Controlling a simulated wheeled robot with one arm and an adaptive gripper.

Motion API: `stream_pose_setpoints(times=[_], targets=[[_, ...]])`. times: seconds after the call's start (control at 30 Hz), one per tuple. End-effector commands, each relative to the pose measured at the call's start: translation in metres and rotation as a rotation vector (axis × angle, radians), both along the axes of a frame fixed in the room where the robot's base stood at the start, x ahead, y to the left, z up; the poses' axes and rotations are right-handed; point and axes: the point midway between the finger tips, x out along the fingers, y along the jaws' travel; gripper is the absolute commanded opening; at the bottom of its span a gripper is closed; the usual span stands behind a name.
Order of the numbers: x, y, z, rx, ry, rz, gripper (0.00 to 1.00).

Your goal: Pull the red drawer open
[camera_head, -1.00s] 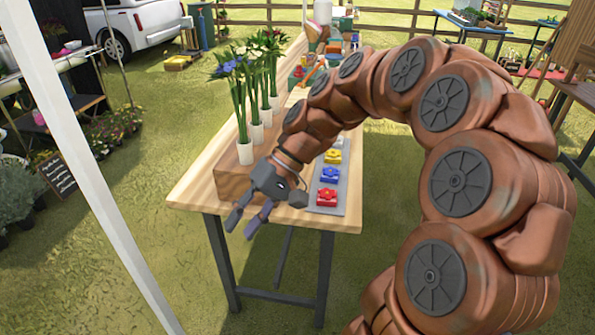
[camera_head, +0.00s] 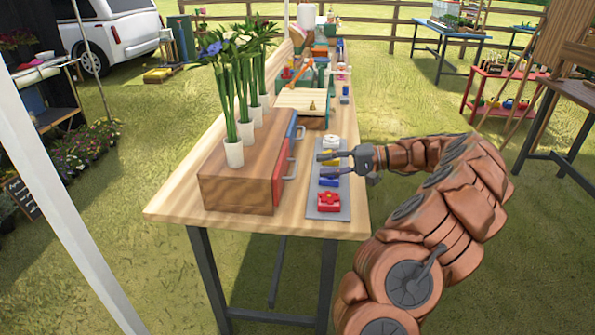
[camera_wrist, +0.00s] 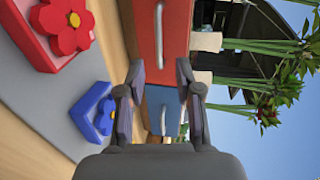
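The wooden drawer box (camera_head: 236,188) stands on the table with its drawer fronts facing right. The red drawer (camera_head: 281,172) is the nearer one and looks closed; its pale bar handle (camera_head: 291,170) shows on its front. The blue drawer (camera_head: 291,127) is farther back. My gripper (camera_head: 319,165) is open and empty, right of the box, its fingers pointing left toward the fronts, apart from the handle. In the wrist view, my gripper (camera_wrist: 160,72) has its fingers spread, with the red drawer (camera_wrist: 176,28) and its handle (camera_wrist: 159,35) above and the blue drawer (camera_wrist: 172,97) between and behind the fingers.
A grey tray (camera_head: 328,213) with a red flower block (camera_head: 329,201) and a blue block (camera_head: 328,182) lies beneath my gripper. White pots (camera_head: 234,154) with tall flowers stand on the box. A wooden crate (camera_head: 302,101) sits farther back. The table's right edge is close.

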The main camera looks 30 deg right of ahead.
Motion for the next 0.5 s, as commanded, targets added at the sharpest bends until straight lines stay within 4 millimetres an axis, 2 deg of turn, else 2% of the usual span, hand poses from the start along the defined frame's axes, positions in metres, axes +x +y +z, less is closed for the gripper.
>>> stream_pose_setpoints(times=[0.17, 0.5], targets=[[0.004, 0.002, -0.003, 0.001, -0.003, -0.006, 0.35], [0.032, 0.035, -0.012, 0.001, -0.001, -0.005, 0.35]])
